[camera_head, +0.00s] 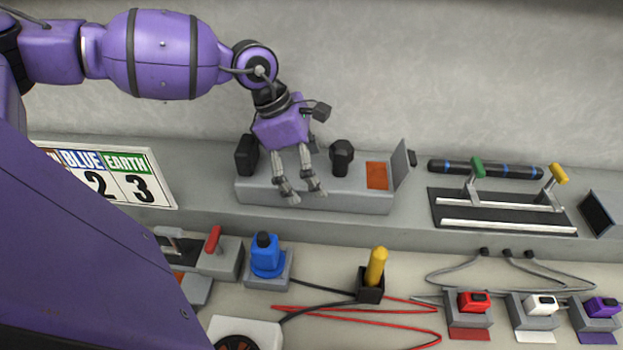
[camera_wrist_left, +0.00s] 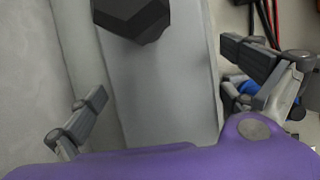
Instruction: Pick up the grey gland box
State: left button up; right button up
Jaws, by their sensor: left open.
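The grey gland box (camera_head: 350,198) is a long, low grey box on the back ledge, with a black knob-like gland (camera_head: 341,157) on its top and another black part (camera_head: 246,155) at its left end. Its grey surface (camera_wrist_left: 165,95) fills the middle of the left wrist view, with a black gland (camera_wrist_left: 135,15) at the top. My left gripper (camera_head: 303,190) is open and empty, with its fingers pointing down over the box's left-middle part. In the wrist view its fingers (camera_wrist_left: 165,75) appear on either side of the box; contact cannot be told. My right gripper is not in view.
An orange patch (camera_head: 377,176) and upright grey plate (camera_head: 401,165) are at the box's right end. A lever rack (camera_head: 500,212) stands farther right. In front are a blue connector (camera_head: 267,256), a yellow-handled part (camera_head: 376,268), cables and coloured plugs. A number sign (camera_head: 120,175) stands left.

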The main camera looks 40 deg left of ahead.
pick_arm(q)
jog(key=shift+c, duration=0.5)
jog(key=c, duration=1.1)
jog(key=shift+c, duration=0.7)
jog(key=shift+r, duration=0.1)
